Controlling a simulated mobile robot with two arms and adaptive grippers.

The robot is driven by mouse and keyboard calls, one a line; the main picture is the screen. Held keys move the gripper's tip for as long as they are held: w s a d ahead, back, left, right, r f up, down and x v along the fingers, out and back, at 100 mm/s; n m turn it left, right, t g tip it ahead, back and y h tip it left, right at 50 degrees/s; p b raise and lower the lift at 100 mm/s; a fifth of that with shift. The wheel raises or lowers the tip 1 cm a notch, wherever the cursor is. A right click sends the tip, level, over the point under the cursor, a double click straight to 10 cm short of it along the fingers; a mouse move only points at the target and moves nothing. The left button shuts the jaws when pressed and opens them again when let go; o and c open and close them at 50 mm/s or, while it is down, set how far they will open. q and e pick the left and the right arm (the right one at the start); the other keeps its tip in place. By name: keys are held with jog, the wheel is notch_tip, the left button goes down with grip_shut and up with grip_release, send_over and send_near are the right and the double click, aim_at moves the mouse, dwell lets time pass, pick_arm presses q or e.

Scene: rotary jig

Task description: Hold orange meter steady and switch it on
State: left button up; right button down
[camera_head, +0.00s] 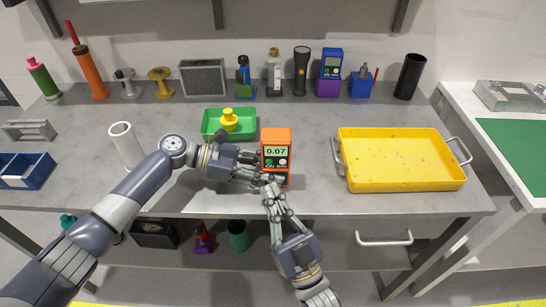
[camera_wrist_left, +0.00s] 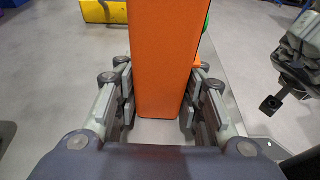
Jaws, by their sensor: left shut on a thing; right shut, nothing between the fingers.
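The orange meter (camera_head: 276,140) stands upright on the grey bench in the head view. My left gripper (camera_head: 258,167) is shut on the meter's lower part, from the left. In the left wrist view the orange body (camera_wrist_left: 158,60) stands between the fingers of my left gripper (camera_wrist_left: 158,112). My right gripper (camera_head: 270,184) is shut and empty, with its fingertips at the meter's lower front. I cannot tell whether they touch it. The fingers hide part of the meter's bottom.
A green tray (camera_head: 208,125) with a yellow weight-like piece (camera_head: 229,120) lies behind my left gripper. A yellow tray (camera_head: 400,183) with handles lies to the right. A white tube (camera_head: 125,144) stands to the left. A purple-and-blue meter (camera_head: 330,72) and several tools line the back.

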pick_arm(q)
jog(key=o, duration=0.9)
pick_arm(e)
jog(key=shift+s, duration=0.5)
